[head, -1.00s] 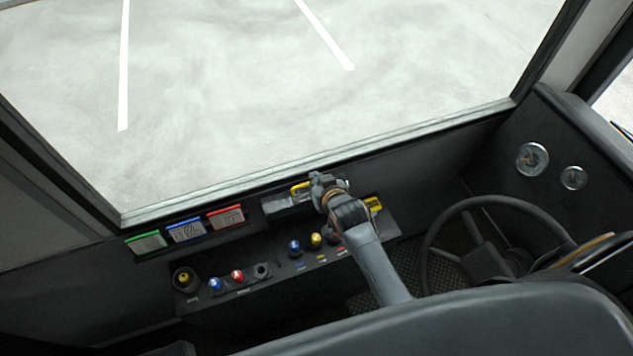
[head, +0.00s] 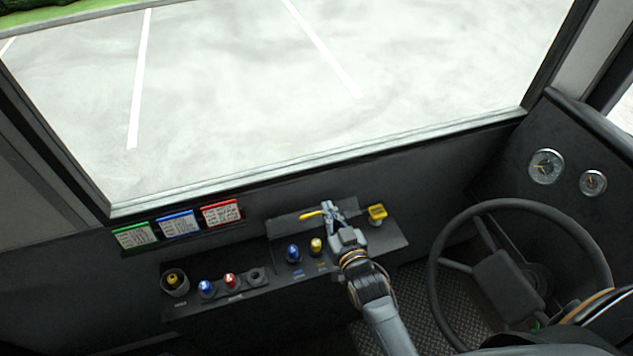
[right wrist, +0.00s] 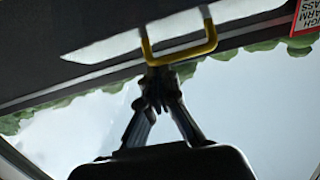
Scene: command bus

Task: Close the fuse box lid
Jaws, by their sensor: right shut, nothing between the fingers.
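The fuse box lid (head: 287,225) is a dark grey panel on the console below the windshield. Its yellow handle (head: 312,215) points left of my right gripper (head: 329,208). In the right wrist view the yellow handle (right wrist: 180,52) is a U-shaped loop on the dark panel. The fingertips of my right gripper (right wrist: 158,92) are closed together just beside the loop, with nothing between them. Part of the lid is hidden behind the gripper. My left gripper is not in view.
Blue (head: 293,253) and yellow (head: 316,245) knobs stand in front of the lid, close to my right arm. A yellow-topped part (head: 377,213) is to the right. The steering wheel (head: 522,205) is further right. Green, blue and red label cards (head: 178,224) hang at left.

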